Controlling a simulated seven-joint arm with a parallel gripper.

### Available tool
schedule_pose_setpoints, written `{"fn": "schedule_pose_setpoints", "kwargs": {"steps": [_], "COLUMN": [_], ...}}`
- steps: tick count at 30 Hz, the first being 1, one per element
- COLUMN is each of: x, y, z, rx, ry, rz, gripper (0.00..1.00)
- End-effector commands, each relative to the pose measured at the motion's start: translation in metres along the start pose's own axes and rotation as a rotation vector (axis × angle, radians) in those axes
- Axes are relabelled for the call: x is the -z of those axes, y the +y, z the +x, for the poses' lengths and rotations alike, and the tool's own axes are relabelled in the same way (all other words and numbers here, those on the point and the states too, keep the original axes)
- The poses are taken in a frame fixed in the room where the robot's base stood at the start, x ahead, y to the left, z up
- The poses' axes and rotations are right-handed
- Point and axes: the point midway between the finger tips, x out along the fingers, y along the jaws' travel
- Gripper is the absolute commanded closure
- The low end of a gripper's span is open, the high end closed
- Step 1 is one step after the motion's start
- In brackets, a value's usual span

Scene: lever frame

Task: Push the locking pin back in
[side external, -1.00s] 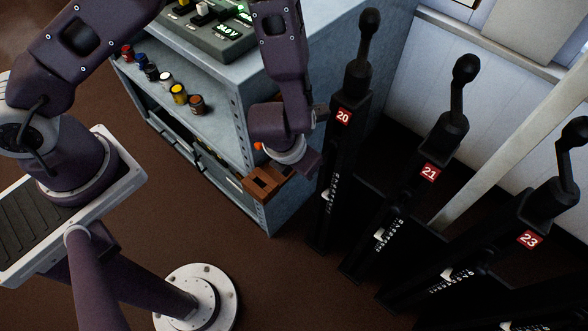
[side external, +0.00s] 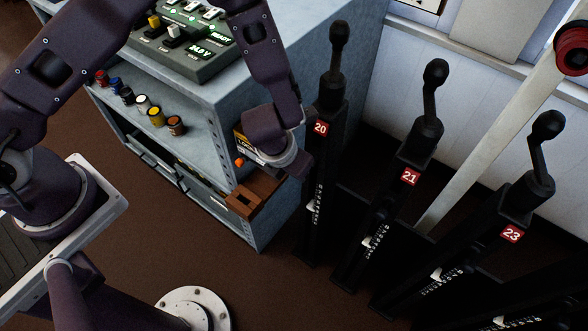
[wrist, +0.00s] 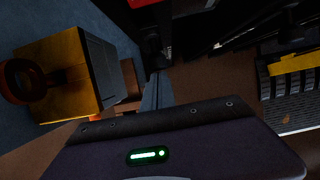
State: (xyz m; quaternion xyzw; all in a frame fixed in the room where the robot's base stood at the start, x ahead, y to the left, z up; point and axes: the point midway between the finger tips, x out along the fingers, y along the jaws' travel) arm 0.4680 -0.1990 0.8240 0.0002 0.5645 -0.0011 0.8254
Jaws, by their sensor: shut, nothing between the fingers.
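Tall black levers stand in a row in the side external view: lever 20 (side external: 331,75), lever 21 (side external: 431,95) and lever 23 (side external: 543,145). My gripper (side external: 294,163) is between lever 20 and the cabinet corner, just left of lever 20's post. Its fingertips are hidden or too dark to make out. I cannot pick out the locking pin with certainty. A small orange knob (side external: 239,161) shows left of my gripper, near a brown slotted block (side external: 243,201). My purple hand fills the bottom of the wrist view, with no held object visible.
The blue-grey cabinet (side external: 262,223) stands left of the levers, with several coloured jars (side external: 156,117) on its shelf and a control box (side external: 185,48) on top. A yellow box (wrist: 65,75) with a brown ring is close in the wrist view. A pale slanted post (side external: 490,130) stands behind the levers.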

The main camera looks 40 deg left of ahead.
Motion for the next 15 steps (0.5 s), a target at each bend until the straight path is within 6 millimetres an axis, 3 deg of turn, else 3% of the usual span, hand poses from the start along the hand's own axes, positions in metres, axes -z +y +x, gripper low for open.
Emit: {"fn": "schedule_pose_setpoints", "kwargs": {"steps": [1, 4, 9, 15], "x": [-0.008, 0.001, 0.036, 0.035], "y": [0.001, 0.001, 0.0, -0.001], "z": [0.0, -0.004, -0.015, -0.074], "rx": [-0.003, -0.004, 0.0, 0.003], "ry": [-0.02, -0.018, -0.004, -0.01], "rz": [-0.002, 0.0, 0.006, -0.002], "gripper": [1.0, 1.0, 1.0, 1.0]}}
